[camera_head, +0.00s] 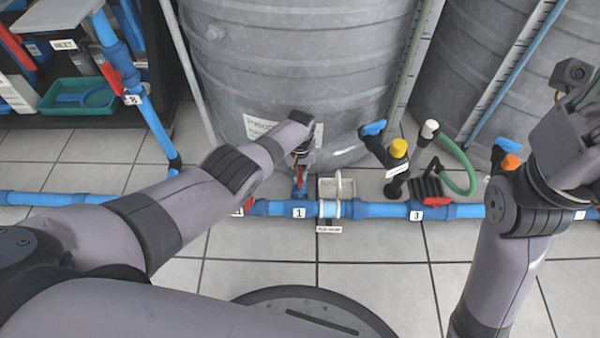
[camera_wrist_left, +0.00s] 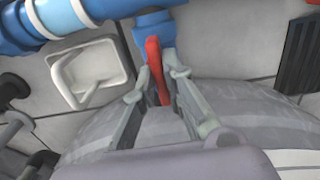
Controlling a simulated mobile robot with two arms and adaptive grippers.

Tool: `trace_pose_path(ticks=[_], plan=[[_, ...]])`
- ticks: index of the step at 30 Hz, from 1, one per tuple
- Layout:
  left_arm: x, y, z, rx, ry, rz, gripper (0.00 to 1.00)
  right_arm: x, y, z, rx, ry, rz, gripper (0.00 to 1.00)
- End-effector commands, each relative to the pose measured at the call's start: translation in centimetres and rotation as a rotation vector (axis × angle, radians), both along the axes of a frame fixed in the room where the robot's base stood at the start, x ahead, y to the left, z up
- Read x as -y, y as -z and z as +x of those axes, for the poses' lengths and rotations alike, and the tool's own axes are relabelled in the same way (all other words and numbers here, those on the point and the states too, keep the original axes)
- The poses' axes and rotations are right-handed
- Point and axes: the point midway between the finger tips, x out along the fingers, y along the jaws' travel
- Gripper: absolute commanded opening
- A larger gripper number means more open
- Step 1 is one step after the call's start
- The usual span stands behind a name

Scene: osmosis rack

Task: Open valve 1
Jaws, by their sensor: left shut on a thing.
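Valve 1 is on the blue pipe, beside the label "1" (camera_head: 299,212). Its red handle (camera_head: 300,173) sits on a short blue fitting (camera_head: 299,189) above the pipe in the head view. My left gripper (camera_wrist_left: 162,76) is shut on the red handle (camera_wrist_left: 153,55), with one finger on each side of it in the left wrist view. In the head view, my left wrist hides much of that gripper. My right gripper (camera_head: 580,125) is raised at the right edge, and its fingers do not show clearly.
A large grey tank (camera_head: 290,70) stands right behind the valve. A white square basin (camera_head: 336,190) is beside it. Tiled floor (camera_head: 380,247) is open in front.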

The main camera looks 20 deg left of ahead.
Motion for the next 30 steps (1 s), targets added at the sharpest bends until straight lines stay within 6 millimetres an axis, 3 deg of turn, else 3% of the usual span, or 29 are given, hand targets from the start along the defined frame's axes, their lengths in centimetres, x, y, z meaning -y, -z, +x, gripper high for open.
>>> trace_pose_path(ticks=[10, 11, 19, 30], plan=[[0.06, 0.00, 0.01, 0.000, -0.006, -0.002, 0.00, 0.00, -0.05, -0.05, 0.004, 0.001, -0.001, 0.40], [0.06, -0.01, 0.01, 0.001, -0.006, -0.002, 0.12, 0.00, -0.06, -0.05, 0.004, 0.001, -0.001, 0.40], [0.03, -0.02, 0.03, 0.000, -0.004, -0.001, 0.30, 0.00, -0.11, -0.08, 0.005, 0.001, 0.000, 0.40], [0.02, -0.16, 0.07, 0.002, -0.002, -0.002, 0.31, 0.05, -0.22, -0.28, 0.012, 0.002, -0.002, 0.40]])
